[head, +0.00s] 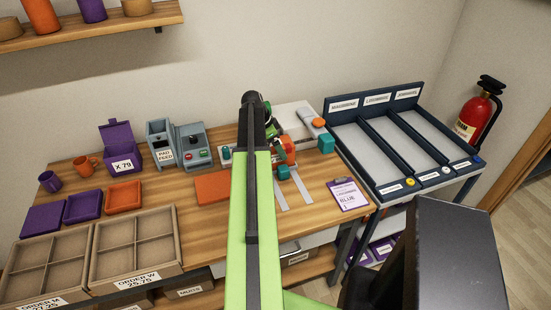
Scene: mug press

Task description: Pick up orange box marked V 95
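No label reading V 95 is legible in this view. An orange object (287,146) shows just right of my arm, partly hidden by dark parts; I cannot tell whether it is the marked box. A flat orange piece (212,188) lies on the wooden bench left of my arm, its right end hidden behind the arm. A shallow orange tray (124,197) lies further left. My green arm reaches up over the middle of the bench. The fingers of my gripper are not clearly visible at its far end, so its opening and any contact are hidden.
An open purple box marked X 79 (122,160), two mugs and purple trays (82,207) stand left. Divided cartons (137,240) line the front left. Grey machines (194,146) stand behind. A clipboard (348,194) lies right, beside a dark three-lane rack (400,150).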

